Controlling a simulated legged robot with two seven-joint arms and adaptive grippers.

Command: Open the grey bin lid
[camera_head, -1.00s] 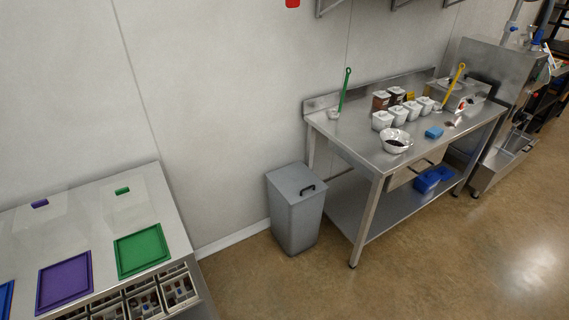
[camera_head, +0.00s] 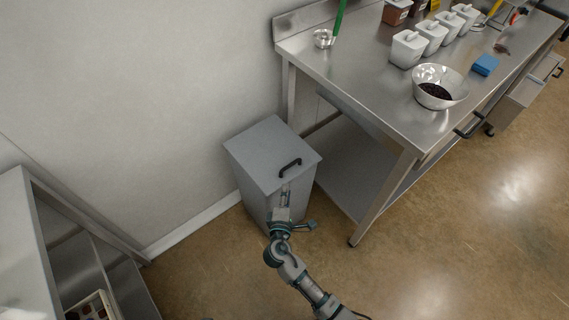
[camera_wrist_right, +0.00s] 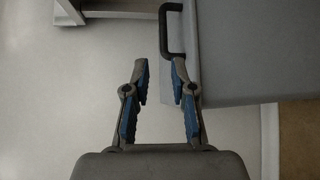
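The grey bin (camera_head: 255,198) stands on the floor between the wall and the steel table. Its flat grey lid (camera_head: 262,150) is closed and carries a black handle (camera_head: 290,167) near one edge. My right gripper (camera_head: 285,190) is at the bin's front side, just below the handle in the head view. In the right wrist view my right gripper (camera_wrist_right: 160,70) is open with nothing between its fingers. The handle (camera_wrist_right: 163,32) shows just beyond the fingertips, with the lid (camera_wrist_right: 255,50) to its right. My left gripper is not in view.
The steel table (camera_head: 365,95) stands close to the bin's right, with a leg and lower shelf near it. A bowl (camera_head: 438,88) and white containers (camera_head: 409,48) stand on it. Another counter (camera_head: 30,230) is at the left. The floor in front is clear.

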